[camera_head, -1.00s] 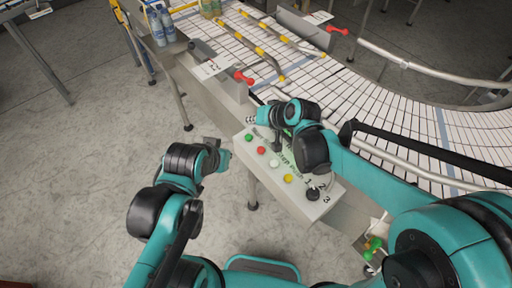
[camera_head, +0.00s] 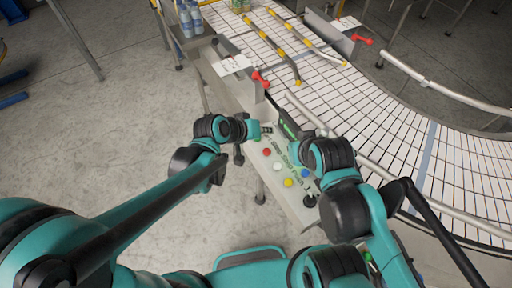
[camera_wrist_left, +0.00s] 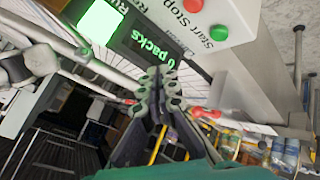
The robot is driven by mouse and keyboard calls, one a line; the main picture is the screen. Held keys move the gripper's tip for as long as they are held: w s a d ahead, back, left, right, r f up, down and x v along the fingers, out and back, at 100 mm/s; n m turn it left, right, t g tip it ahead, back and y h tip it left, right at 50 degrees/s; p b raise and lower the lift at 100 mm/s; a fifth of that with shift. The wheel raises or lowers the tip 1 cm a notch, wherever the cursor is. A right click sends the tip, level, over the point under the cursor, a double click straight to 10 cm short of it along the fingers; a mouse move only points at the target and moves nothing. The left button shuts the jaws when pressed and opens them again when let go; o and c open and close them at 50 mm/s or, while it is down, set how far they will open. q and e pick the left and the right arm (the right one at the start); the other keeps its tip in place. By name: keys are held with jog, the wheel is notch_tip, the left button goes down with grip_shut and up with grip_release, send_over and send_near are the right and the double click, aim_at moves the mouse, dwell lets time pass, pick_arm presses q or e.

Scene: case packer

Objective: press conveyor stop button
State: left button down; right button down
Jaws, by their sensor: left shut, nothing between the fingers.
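The stop button (camera_wrist_left: 194,5) is a red round button next to the green start button (camera_wrist_left: 218,33) on the grey control box, under the "Start Stop" label. In the head view the red button (camera_head: 267,152) sits on the box's top face. My left gripper (camera_head: 266,129) is at the box's far end, just beyond the red button and apart from it. In the left wrist view its fingers (camera_wrist_left: 160,78) are shut and empty, in front of the "0 packs" display (camera_wrist_left: 150,45). My right gripper (camera_head: 303,152) is at the box's right side; its fingers are unclear.
White (camera_head: 277,167), yellow (camera_head: 288,183) and blue (camera_head: 305,173) buttons and a black knob (camera_head: 310,201) are on the same box. The conveyor (camera_head: 370,110) curves behind it. Bottles (camera_head: 190,20) stand at the far left.

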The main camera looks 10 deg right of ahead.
aim_at(265, 152)
pick_arm(q)
jog(key=shift+f, duration=0.1)
dwell(0.3)
